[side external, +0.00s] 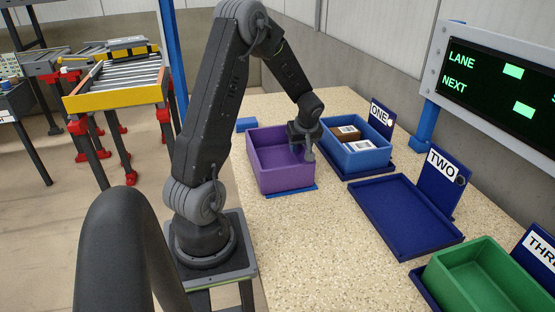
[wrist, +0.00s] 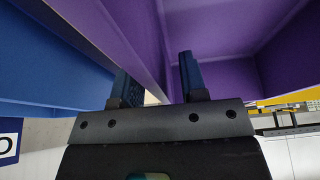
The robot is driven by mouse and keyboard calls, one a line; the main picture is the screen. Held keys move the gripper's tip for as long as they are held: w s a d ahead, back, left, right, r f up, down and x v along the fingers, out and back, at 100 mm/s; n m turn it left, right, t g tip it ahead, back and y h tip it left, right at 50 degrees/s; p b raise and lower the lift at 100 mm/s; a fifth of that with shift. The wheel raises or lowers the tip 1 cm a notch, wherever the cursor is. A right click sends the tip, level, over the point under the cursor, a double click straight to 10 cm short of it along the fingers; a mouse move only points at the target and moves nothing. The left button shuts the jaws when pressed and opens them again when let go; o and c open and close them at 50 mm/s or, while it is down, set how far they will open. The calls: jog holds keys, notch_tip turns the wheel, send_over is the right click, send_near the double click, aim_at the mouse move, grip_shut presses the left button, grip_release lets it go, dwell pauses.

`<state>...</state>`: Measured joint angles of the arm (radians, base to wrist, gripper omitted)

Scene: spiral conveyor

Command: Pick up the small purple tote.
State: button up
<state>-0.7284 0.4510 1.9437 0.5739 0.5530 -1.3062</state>
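The purple tote (side external: 265,160) stands upright and looks empty on the counter, on a blue mat (side external: 300,190). My gripper (side external: 304,150) is at the tote's right wall, the side towards the blue tote. In the wrist view the purple tote (wrist: 215,28) fills the top, and my gripper (wrist: 158,82) has its fingers apart. The tote's wall passes between them, one finger inside and one outside. A gap shows between the wall and the inside finger. The fingers look open, and the outer finger is partly hidden.
A blue tote (side external: 372,156) with boxes stands close on the right at the ONE sign (side external: 380,114). An empty blue tray (side external: 405,214) lies by the TWO sign (side external: 441,166). A green tote (side external: 480,275) is at the lower right. The counter in front is clear.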

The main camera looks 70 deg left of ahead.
jog(key=shift+f, duration=0.15)
grip_shut()
dwell(0.4)
